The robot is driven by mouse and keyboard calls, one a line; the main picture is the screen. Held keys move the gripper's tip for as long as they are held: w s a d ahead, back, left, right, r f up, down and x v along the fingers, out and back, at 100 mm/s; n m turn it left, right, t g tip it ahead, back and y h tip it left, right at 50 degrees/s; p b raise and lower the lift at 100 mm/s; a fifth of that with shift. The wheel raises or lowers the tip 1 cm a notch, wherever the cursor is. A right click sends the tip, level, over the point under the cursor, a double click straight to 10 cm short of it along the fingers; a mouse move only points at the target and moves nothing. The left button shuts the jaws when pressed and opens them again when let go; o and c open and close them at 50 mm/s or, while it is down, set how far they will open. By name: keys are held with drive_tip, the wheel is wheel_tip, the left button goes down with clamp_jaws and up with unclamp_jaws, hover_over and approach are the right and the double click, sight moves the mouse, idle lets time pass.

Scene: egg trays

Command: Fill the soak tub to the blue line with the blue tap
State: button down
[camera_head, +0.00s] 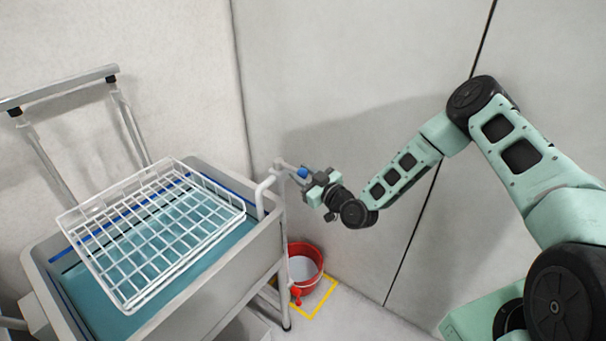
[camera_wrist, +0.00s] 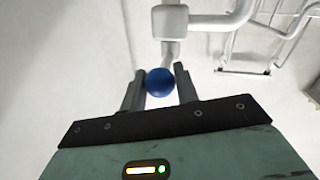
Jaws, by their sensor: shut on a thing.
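The soak tub (camera_head: 262,238) is a grey tub at the left in the head view, with blue-green water in it. A blue line (camera_head: 232,186) shows on its inner wall, above the water surface in the part I see. The blue tap (camera_head: 303,172) has a blue knob on a white pipe at the tub's right end; the knob also shows in the wrist view (camera_wrist: 159,82). My gripper (camera_head: 312,180) is at the tap, its two fingers shut on the blue knob. Whether water runs from the spout (camera_head: 262,190) I cannot tell.
A white wire basket (camera_head: 150,235) sits over the tub. A red bucket (camera_head: 318,262) stands on the floor in a yellow outline, by a red tap (camera_head: 296,292). A rail frame (camera_head: 60,88) stands behind the tub. The wall is close behind the tap.

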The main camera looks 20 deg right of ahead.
drive_tip(key=shift+s+a+m+t+h+b, duration=0.2)
drive_tip(key=shift+a+m+h, duration=0.3)
drive_tip(key=shift+h, duration=0.35)
drive_tip(key=shift+s+a+m+t+h+b, duration=0.1)
drive_tip(key=shift+s+a+m+t+h, duration=0.2)
drive_tip(key=shift+m+h, duration=0.5)
drive_tip(key=shift+s+a+m+t+h+b, duration=0.2)
drive_tip(key=shift+a+m+h, duration=0.25)
drive_tip(key=shift+h, duration=0.5)
drive_tip(key=c, duration=1.1)
unclamp_jaws()
drive_tip(key=shift+s+d+b, duration=0.35)
drive_tip(key=shift+s+b, duration=0.85)
drive_tip(key=shift+s, duration=1.65)
drive_tip(key=shift+s+d+b, duration=0.3)
drive_tip(key=shift+s+b, duration=0.9)
drive_tip(key=shift+s, duration=1.7)
drive_tip(key=shift+s+d+b, duration=0.35)
drive_tip(key=shift+s+b, duration=0.85)
drive_tip(key=shift+s, duration=1.65)
